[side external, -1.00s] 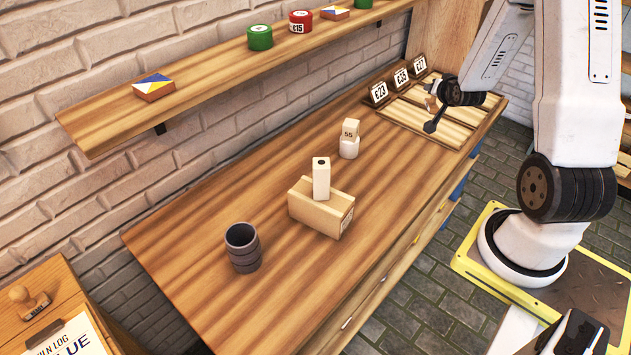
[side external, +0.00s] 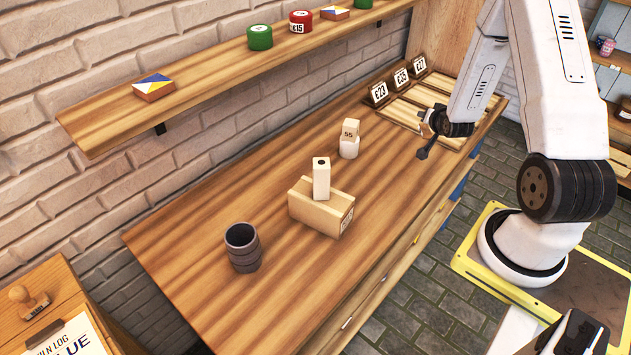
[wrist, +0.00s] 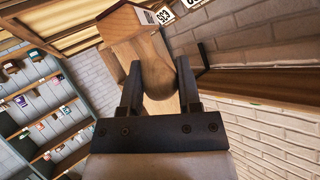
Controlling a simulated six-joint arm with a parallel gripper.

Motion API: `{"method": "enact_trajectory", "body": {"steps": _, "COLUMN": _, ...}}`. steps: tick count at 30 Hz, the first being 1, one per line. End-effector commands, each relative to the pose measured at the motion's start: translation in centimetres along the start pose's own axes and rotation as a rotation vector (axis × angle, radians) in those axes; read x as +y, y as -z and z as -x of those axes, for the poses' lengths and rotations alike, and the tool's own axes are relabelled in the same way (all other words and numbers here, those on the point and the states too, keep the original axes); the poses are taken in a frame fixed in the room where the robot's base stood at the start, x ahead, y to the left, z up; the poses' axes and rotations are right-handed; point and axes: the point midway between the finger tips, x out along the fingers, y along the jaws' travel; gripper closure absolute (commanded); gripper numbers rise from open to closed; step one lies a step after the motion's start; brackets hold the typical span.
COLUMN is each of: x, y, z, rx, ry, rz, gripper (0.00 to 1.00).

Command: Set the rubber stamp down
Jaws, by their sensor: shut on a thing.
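My gripper (wrist: 158,85) is shut on a brown wooden piece with a rounded end, which I take to be the rubber stamp (wrist: 157,76). In the side external view my gripper (side external: 427,138) is above the right part of the workbench (side external: 240,200), in front of the slatted trays. The held thing shows there only as a small tan patch, and I cannot tell its full shape.
A stamp-like wooden object (side external: 28,301) stands on the left cabinet. Price cards (side external: 380,92) line the slatted trays (side external: 425,112). Bench space around them is clear.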

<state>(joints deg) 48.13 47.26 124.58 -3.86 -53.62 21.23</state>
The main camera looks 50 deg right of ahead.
Motion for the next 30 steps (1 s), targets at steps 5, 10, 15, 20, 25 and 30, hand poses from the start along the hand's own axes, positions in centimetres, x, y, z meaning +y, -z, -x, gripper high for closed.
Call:
{"method": "enact_trajectory", "body": {"steps": 5, "x": 0.6, "y": -1.5, "z": -0.8, "rx": -0.003, "ry": -0.001, "rz": 0.0, "gripper": 1.0}}
{"method": "enact_trajectory", "body": {"steps": 10, "x": 1.0, "y": -2.6, "z": -1.5, "rx": -0.001, "ry": -0.001, "rz": 0.0, "gripper": 1.0}}
{"method": "enact_trajectory", "body": {"steps": 15, "x": 1.2, "y": -3.1, "z": -1.8, "rx": 0.001, "ry": 0.0, "rz": 0.0, "gripper": 1.0}}
{"method": "enact_trajectory", "body": {"steps": 20, "x": 1.2, "y": -3.1, "z": -1.8, "rx": 0.001, "ry": 0.0, "rz": 0.0, "gripper": 1.0}}
{"method": "enact_trajectory", "body": {"steps": 25, "x": 1.4, "y": -3.9, "z": -2.2, "rx": -0.001, "ry": -0.001, "rz": 0.0, "gripper": 1.0}}
{"method": "enact_trajectory", "body": {"steps": 30, "x": 1.9, "y": -5.1, "z": -2.9, "rx": -0.001, "ry": -0.001, "rz": 0.0, "gripper": 1.0}}
